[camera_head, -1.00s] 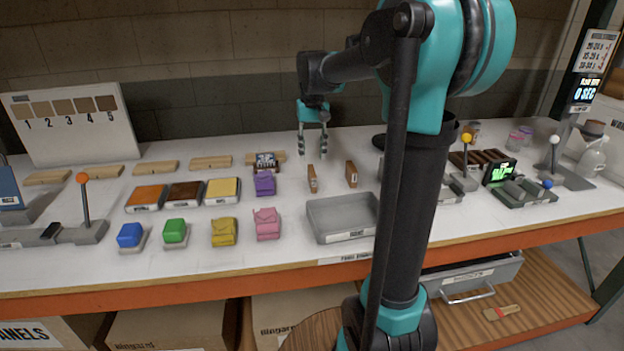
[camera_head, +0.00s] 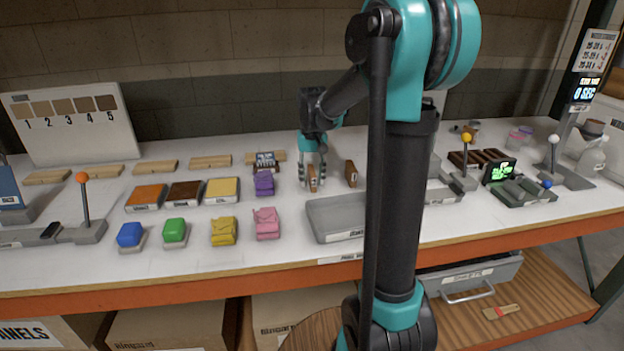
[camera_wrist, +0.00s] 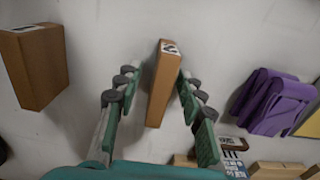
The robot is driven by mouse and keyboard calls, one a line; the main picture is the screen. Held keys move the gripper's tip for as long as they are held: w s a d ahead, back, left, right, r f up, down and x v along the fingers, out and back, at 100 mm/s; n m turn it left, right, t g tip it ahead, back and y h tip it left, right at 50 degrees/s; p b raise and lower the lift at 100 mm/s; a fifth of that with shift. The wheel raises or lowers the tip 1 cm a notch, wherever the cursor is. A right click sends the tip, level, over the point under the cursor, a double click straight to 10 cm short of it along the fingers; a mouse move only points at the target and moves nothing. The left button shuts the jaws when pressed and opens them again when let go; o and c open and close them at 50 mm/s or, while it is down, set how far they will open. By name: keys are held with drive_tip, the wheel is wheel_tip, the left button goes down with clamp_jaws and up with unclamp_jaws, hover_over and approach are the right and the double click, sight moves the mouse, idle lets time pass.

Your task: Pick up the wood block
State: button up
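A narrow upright wood block (camera_head: 312,178) stands on the white table behind the grey tray. My gripper (camera_head: 312,183) is lowered over it with one finger on each side. In the wrist view the wood block (camera_wrist: 161,88) stands between the open fingers of my gripper (camera_wrist: 160,80), with a gap visible on both sides. A small label is on the block's end. A second, similar wood block (camera_head: 351,173) stands a little to the right and also shows in the wrist view (camera_wrist: 38,65) at left, outside the fingers.
A purple bag-like piece (camera_head: 264,184) sits left of my gripper and shows in the wrist view (camera_wrist: 272,100). A grey tray (camera_head: 338,234) lies in front. Several flat wood pieces (camera_head: 210,162) line the back. My arm hides part of the table at right.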

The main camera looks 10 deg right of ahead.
drive_tip(key=shift+f, duration=0.2)
idle(0.6)
drive_tip(key=shift+c, duration=0.6)
clamp_jaws()
